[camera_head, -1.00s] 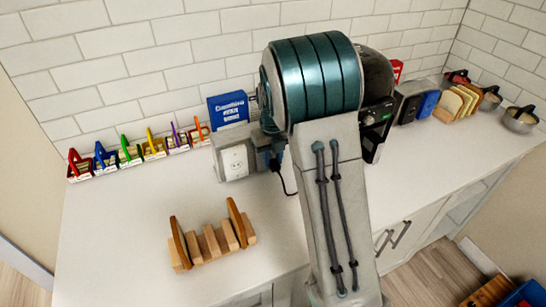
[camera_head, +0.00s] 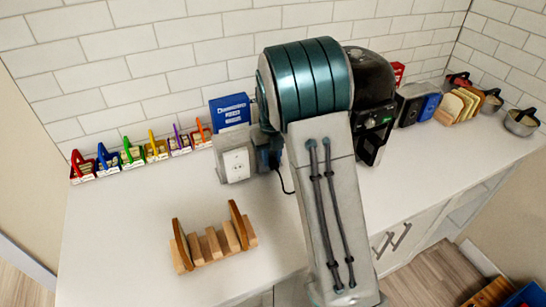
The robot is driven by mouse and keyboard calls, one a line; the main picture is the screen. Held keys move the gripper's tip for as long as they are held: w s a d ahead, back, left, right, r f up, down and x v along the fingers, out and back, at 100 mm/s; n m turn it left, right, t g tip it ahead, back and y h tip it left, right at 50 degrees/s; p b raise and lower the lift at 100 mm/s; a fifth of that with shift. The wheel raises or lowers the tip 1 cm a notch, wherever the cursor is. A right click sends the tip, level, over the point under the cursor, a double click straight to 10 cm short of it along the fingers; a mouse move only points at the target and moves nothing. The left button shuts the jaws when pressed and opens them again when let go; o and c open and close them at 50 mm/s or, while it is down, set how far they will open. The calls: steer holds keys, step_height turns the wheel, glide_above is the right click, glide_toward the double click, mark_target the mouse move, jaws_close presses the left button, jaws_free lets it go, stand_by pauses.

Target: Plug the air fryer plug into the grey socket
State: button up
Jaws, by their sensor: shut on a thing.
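The grey socket (camera_head: 236,165) is a box with a pale outlet face, standing on the counter left of my arm. My gripper (camera_head: 265,152) is at the right side of the socket box, mostly hidden behind my arm. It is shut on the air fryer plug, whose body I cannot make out. A black cord (camera_head: 284,184) hangs below the gripper to the counter. I cannot tell whether the plug touches the socket. The black air fryer (camera_head: 374,80) stands behind my arm to the right, partly covered.
A blue box (camera_head: 229,110) stands behind the socket. Small coloured baskets (camera_head: 133,154) line the wall at left. A wooden rack (camera_head: 213,245) sits in front. Black and blue items (camera_head: 428,106), boards (camera_head: 458,106) and pots (camera_head: 521,121) stand at right. The counter's left front is clear.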

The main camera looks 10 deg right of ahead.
mark_target(271, 158)
steer(key=shift+w+a, duration=0.1)
steer(key=shift+w, duration=0.35)
steer(key=o, duration=1.1)
steer(key=shift+c, duration=0.2)
steer(key=shift+r, duration=0.1)
step_height(271, 158, up, 14)
steer(key=b, duration=0.1)
steer(key=shift+f, duration=0.2)
